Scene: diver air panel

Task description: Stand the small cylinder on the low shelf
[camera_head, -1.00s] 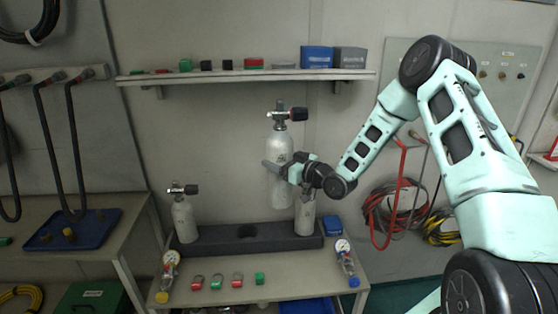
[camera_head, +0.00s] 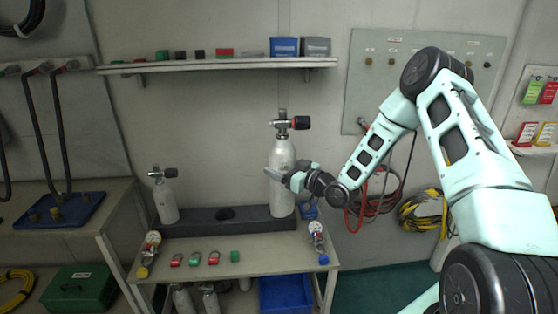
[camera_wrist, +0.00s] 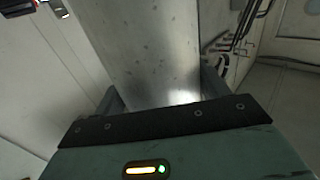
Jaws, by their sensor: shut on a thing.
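My gripper (camera_head: 284,177) is shut around the body of a tall grey-white cylinder (camera_head: 281,155) with a black-and-red valve, held upright. The wrist view shows the metal body (camera_wrist: 150,60) between the jaws. The cylinder's foot is at the right end of the dark rack (camera_head: 190,224); I cannot tell whether it rests there. A smaller cylinder (camera_head: 165,200) with a black valve stands at the rack's left end. Under the bench top, other cylinders (camera_head: 182,298) (camera_head: 211,300) show partly on the lower level; the low shelf's surface is mostly hidden.
Gauges (camera_head: 149,246) (camera_head: 317,236) and small red and green pieces (camera_head: 195,259) lie on the bench top. A blue crate (camera_head: 285,294) is below at right. A wall shelf (camera_head: 220,66) with boxes is above. An empty round hole (camera_head: 225,213) shows mid-rack.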

